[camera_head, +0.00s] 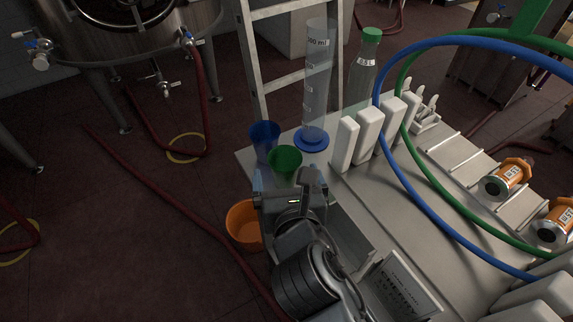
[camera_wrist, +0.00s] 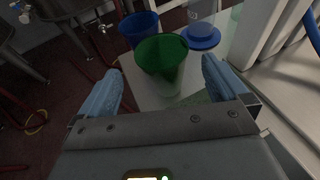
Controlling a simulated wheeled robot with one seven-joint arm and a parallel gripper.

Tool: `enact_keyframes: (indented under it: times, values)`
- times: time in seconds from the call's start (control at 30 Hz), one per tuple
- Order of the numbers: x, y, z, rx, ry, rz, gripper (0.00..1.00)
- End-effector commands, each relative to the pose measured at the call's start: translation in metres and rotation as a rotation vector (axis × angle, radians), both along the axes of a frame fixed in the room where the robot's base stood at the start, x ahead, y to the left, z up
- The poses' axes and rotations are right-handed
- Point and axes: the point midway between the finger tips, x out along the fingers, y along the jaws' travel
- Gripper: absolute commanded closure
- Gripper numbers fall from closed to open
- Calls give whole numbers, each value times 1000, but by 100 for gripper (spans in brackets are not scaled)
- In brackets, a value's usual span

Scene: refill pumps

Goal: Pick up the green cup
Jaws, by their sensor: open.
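The green cup (camera_head: 284,160) stands upright near the left corner of the table, just in front of a blue cup (camera_head: 264,138). In the wrist view the green cup (camera_wrist: 161,62) is between and a little beyond the two blue fingertips. My gripper (camera_wrist: 160,88) is open, with one finger on each side of the cup's line and dark gaps showing. In the head view my gripper (camera_head: 289,184) hides the lower part of the green cup. The blue cup also shows in the wrist view (camera_wrist: 138,27), behind and left of the green cup.
A clear measuring cylinder with a blue base (camera_head: 311,141) stands right behind the cups. A green-capped bottle (camera_head: 362,72) and white blocks (camera_head: 346,143) stand to the right. An orange bucket (camera_head: 243,226) is below, left of my arm. Blue and green hoses arch over the table (camera_head: 392,215).

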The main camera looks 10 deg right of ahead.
Motion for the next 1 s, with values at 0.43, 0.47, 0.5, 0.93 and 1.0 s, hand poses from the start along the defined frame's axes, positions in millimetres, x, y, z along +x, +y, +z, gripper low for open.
enact_keyframes:
  times: [0.43, 0.47, 0.5, 0.93, 1.0]
  values:
    - [54, -3, -12, 1, 0, -1, 0]
    - [55, -3, -12, 1, 0, -1, 0]
    - [57, -3, -13, 1, 0, -1, 0]
    - [57, -2, -14, 1, 0, 0, 18]
    - [57, -2, -14, 1, 0, 0, 25]
